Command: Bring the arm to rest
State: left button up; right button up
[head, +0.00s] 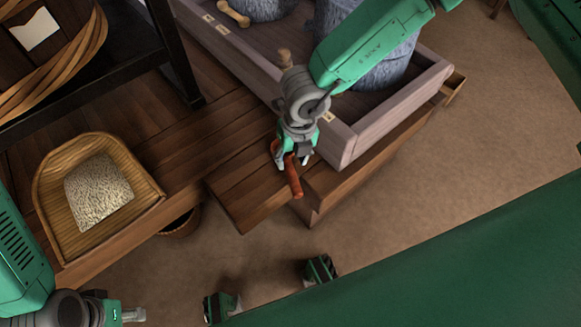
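My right gripper (294,160) points down over the corner of the low wooden bench. Its fingers are on either side of a red-brown handle-like piece (295,182), which sticks out below them. I cannot tell whether the fingers press on it or only stand around it. My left gripper (132,315) is at the bottom left edge, low and partly cut off. Nothing shows in it, and its fingers are seen too much from the side to judge their opening.
A wooden scoop-shaped tray (48,205) with pale grain stands on the bench at left. A wood-framed bin (345,143) with grey-blue sacks (385,65) is behind my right gripper. A dark stand (178,65) is at upper left. Brown floor (410,190) is clear at right.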

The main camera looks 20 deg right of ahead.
notch_tip(320, 180, up, 6)
jog(key=shift+d+f, duration=0.15)
